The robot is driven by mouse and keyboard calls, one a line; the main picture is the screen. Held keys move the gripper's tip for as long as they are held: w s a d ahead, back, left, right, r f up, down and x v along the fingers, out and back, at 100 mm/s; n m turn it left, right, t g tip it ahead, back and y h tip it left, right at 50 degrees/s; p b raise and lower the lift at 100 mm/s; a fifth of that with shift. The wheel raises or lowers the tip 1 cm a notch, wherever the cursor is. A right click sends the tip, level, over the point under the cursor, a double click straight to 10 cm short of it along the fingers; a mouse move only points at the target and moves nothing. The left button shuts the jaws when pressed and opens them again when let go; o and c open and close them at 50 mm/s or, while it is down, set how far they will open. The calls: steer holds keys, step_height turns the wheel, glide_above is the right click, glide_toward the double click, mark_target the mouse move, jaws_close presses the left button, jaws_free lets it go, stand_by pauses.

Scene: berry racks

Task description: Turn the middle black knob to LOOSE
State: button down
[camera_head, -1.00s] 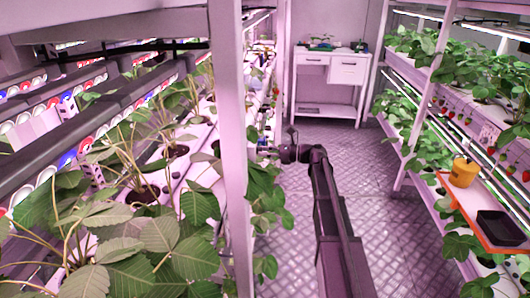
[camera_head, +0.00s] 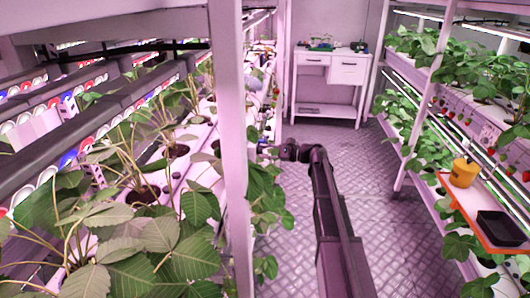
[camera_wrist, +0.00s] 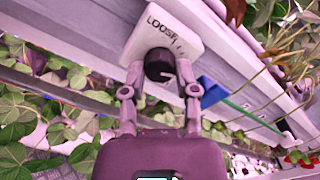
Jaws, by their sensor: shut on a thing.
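A black knob (camera_wrist: 158,64) sits on a white plate (camera_wrist: 176,30) in the wrist view. The plate is printed with LOOSE at its upper left, with a few small marks beside the word. A pale line shows on the knob's face at its right side. My gripper (camera_wrist: 160,76) has one finger on each side of the knob and is shut on it. Only this one knob is clearly seen.
A blue piece (camera_wrist: 213,92) with a green rod is right of the knob. Leaves and stems hang around the rail. In the head view a white post (camera_head: 232,150) stands beside my arm, and the right rack holds an orange-edged tray (camera_head: 462,212). The aisle floor (camera_head: 375,210) is clear.

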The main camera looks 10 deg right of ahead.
steer(key=n, duration=1.1)
steer(key=shift+n, duration=0.3)
steer(key=shift+c, duration=1.8)
jaws_free()
steer(key=shift+a, duration=0.1)
steer(key=v, duration=1.2)
